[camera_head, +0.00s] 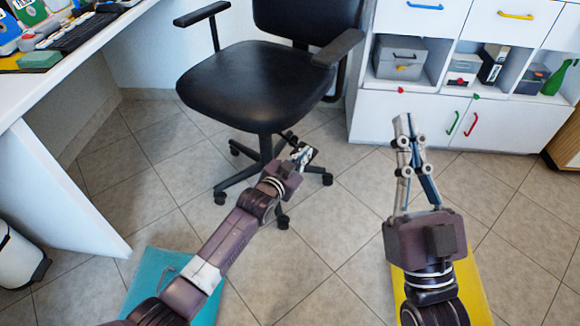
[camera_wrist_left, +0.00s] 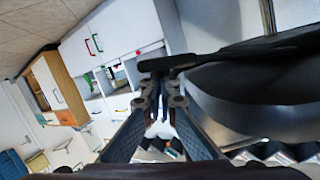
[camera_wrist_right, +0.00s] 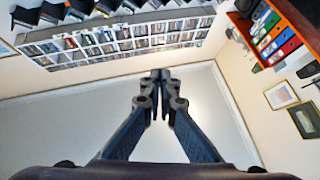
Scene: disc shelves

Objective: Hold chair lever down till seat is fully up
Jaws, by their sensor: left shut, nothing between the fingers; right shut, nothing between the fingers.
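The black office chair (camera_head: 250,90) stands ahead with its back away from me. Its seat underside (camera_wrist_left: 235,105) fills the right of the left wrist view. The dark chair lever (camera_wrist_left: 240,53) reaches leftward from beneath the seat, its flat end just beyond my left fingertips. My left gripper (camera_head: 303,153) is shut and empty, below the seat's front right side; its tips (camera_wrist_left: 160,82) overlap the lever's end in view. I cannot tell whether they touch. My right gripper (camera_head: 402,118) is shut and empty, pointing up to the right of the chair, clear of it.
A white desk (camera_head: 75,75) with a keyboard (camera_head: 75,33) stands at left. White cabinets (camera_head: 370,118) with coloured handles stand behind at right. A white bin (camera_head: 15,255) is at the left edge. Tiled floor is open between the chair and cabinets.

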